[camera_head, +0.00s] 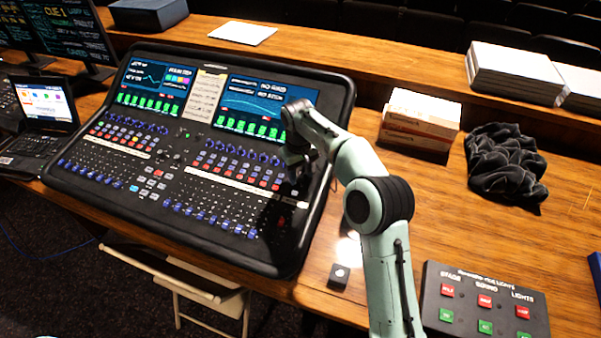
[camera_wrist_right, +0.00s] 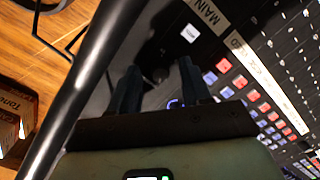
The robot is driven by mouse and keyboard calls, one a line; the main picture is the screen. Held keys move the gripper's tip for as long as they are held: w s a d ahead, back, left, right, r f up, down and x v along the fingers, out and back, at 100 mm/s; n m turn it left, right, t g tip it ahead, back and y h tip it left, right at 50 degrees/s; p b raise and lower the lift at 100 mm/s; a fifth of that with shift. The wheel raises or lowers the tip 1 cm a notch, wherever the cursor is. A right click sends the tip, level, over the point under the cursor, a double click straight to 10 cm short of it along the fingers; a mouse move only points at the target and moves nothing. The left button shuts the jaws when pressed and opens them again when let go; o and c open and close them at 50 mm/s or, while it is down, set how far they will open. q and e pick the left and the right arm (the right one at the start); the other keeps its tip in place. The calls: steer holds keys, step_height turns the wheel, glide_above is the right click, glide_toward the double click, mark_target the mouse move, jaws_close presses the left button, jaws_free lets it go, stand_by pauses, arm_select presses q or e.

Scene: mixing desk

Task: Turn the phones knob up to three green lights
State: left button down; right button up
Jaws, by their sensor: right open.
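The mixing desk (camera_head: 300,255) stands on the wooden table with two lit screens. My right gripper (camera_head: 296,166) is over the desk's right part, and its arm hides some of the panel. In the right wrist view my right gripper (camera_wrist_right: 157,70) has its two dark fingers apart, pointing at the dark panel near the desk's side edge. A dark, dim shape and a small blue arc (camera_wrist_right: 173,103) show between the fingers. I cannot make out the phones knob for certain or see its green lights. My left gripper is not in view.
A box (camera_head: 418,118) and a black cloth (camera_head: 504,165) lie right of the desk. A button panel (camera_head: 484,305) and a small black block (camera_head: 339,276) are near the front edge. A laptop (camera_head: 42,105) is at the left. Bare table lies right of my arm.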

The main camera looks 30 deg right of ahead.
jaws_close()
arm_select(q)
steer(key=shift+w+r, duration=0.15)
arm_select(e)
steer(key=shift+r+m+p, duration=0.1)
steer(key=shift+m+p, duration=0.35)
steer(key=shift+m, duration=0.75)
steer(key=m, duration=0.2)
steer(key=shift+m+p, duration=0.3)
steer(key=m, duration=0.3)
steer(key=shift+t, duration=0.3)
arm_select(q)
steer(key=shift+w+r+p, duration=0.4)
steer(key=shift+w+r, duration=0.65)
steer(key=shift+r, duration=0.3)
arm_select(e)
steer(key=shift+s+m, duration=0.1)
steer(key=shift+m, duration=1.5)
